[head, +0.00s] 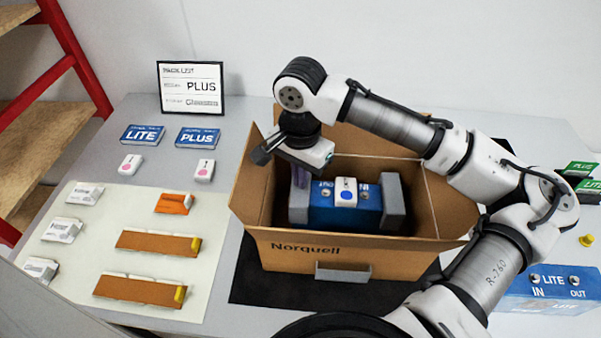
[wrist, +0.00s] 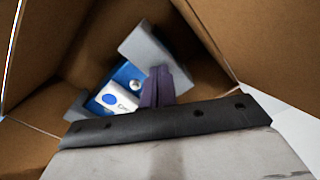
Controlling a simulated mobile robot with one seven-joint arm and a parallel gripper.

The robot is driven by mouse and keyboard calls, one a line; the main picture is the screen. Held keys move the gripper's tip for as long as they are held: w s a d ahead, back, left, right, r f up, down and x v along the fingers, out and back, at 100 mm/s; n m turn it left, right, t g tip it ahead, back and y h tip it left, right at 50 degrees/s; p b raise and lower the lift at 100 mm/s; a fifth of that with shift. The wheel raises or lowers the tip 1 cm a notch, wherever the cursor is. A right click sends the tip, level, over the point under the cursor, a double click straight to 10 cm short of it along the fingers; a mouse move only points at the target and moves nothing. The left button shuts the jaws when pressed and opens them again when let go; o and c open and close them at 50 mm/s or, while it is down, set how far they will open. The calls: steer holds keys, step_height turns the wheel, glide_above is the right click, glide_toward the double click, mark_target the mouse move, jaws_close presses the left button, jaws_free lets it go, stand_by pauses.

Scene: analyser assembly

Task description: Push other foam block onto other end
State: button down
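The blue analyser (head: 330,217), with "OUT" and "IN" markings, sits inside the open cardboard box (head: 350,252). A grey foam block (head: 394,205) is on its right end and another grey foam block (head: 299,205) is at its left end. A white item with a blue dot (head: 346,192) lies on top of the analyser. My gripper (head: 298,176) reaches down into the left side of the box, at the left foam block. In the wrist view its purple fingers (wrist: 157,87) are together, close beside a grey foam block (wrist: 158,45); contact cannot be told.
The box walls and raised flaps surround my gripper closely. A small grey piece (head: 343,271) is at the box's front. A pale mat (head: 110,225) with orange strips and white packets lies left. Another blue LITE unit (head: 553,290) stands right. A pack-list sign (head: 190,87) stands behind.

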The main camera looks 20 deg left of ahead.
stand_by(0.4)
step_height(320, 180, up, 6)
steer(key=p, duration=0.6)
stand_by(0.5)
